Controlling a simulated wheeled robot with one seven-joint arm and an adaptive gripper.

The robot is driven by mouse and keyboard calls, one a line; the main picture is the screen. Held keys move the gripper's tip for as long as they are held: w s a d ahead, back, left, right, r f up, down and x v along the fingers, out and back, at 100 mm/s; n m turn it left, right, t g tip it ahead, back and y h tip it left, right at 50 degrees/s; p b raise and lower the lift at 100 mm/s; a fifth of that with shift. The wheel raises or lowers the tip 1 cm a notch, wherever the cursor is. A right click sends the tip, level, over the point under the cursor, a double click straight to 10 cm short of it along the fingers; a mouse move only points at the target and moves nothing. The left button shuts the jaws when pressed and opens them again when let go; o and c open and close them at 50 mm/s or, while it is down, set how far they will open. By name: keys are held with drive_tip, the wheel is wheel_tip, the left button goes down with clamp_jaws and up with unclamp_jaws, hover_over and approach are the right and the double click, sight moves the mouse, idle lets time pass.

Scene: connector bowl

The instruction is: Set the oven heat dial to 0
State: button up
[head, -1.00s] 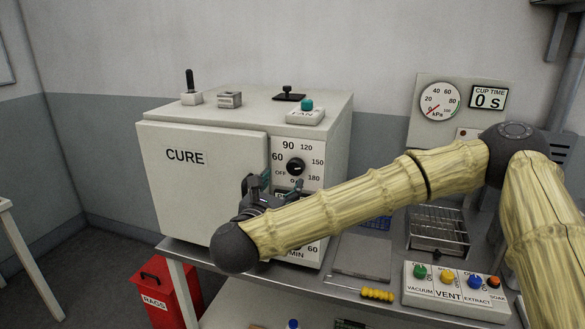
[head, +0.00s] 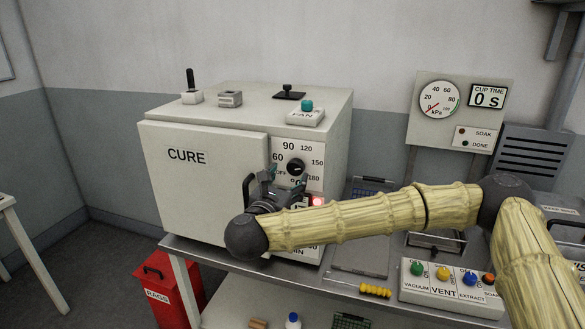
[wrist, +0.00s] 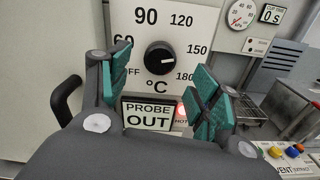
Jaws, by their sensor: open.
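The oven heat dial (head: 296,167) is a round black knob on the pale front panel of the CURE oven (head: 200,185). In the wrist view the dial (wrist: 160,58) shows a white mark pointing right, between 150 and 180. The printed scale runs from OFF at lower left to 180 at lower right. My gripper (head: 285,178) is open and empty in front of the panel, just below the dial in the head view. In the wrist view its green-padded fingers (wrist: 163,90) stand apart on either side, with the dial between and beyond them. No contact shows.
A PROBE OUT sign (wrist: 149,115) and a lit red HOT lamp (wrist: 181,113) sit under the dial. The oven door handle (wrist: 66,99) juts out at left. A FAN switch (head: 305,115) stands on top. A VENT button box (head: 450,285) is at right.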

sight(294, 169)
drive_tip(key=p+x, duration=0.1)
drive_tip(key=x, duration=0.2)
drive_tip(key=shift+w+d+r, duration=0.15)
drive_tip(key=shift+w+d, duration=0.05)
drive_tip(key=shift+w, duration=0.05)
drive_tip(key=shift+p+x, duration=0.55)
drive_tip(key=shift+x, duration=0.45)
drive_tip(key=shift+c, duration=0.3)
drive_tip(key=c, duration=1)
